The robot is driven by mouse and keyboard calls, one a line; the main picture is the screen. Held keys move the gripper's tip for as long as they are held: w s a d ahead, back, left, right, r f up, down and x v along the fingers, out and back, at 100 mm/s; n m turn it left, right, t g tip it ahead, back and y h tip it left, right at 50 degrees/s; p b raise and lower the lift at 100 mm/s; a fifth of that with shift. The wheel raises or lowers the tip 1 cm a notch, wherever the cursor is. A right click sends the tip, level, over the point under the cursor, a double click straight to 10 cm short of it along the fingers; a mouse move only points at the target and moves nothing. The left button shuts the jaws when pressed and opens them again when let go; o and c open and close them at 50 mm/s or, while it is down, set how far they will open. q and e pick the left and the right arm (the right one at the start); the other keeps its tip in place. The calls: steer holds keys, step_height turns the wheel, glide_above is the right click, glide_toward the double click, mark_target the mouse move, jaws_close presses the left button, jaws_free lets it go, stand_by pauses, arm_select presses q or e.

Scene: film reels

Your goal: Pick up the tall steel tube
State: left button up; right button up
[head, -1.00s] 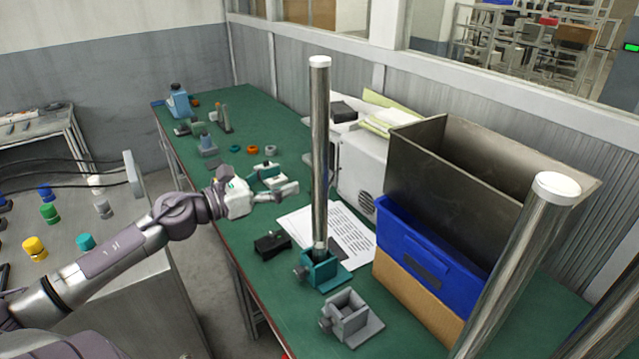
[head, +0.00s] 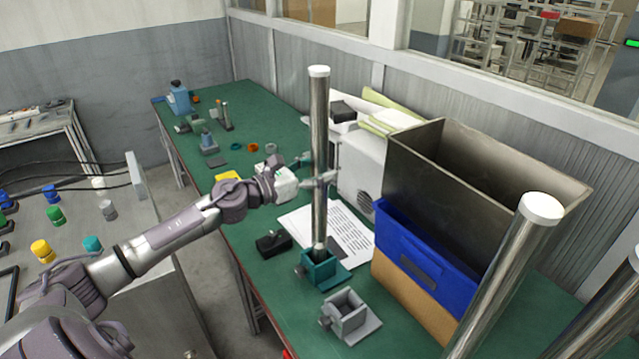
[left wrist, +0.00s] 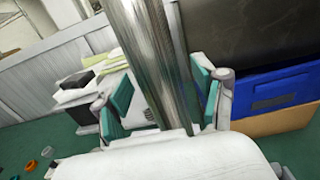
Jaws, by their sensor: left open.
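The tall steel tube (head: 319,130) stands upright with a white cap, its foot in a teal holder (head: 320,265) on the green bench. My left gripper (head: 322,180) is at the tube's middle height, coming from the left. In the left wrist view the tube (left wrist: 155,60) runs between the two teal-padded fingers of the left gripper (left wrist: 160,98). The fingers are open, with a visible gap on the left side and a narrower one on the right. My right gripper is not in view.
A grey holder (head: 350,318) stands empty in front of the teal one. A blue bin (head: 425,255) and an open metal box (head: 415,180) stand to the right. A small black block (head: 273,243) and a paper sheet (head: 350,235) lie near the tube. Another capped steel tube (head: 505,265) rises at right.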

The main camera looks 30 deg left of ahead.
arm_select(q)
steer(key=shift+w+d, duration=0.1)
steer(key=shift+w, duration=0.05)
jaws_close()
steer(key=shift+r, duration=0.1)
stand_by(0.4)
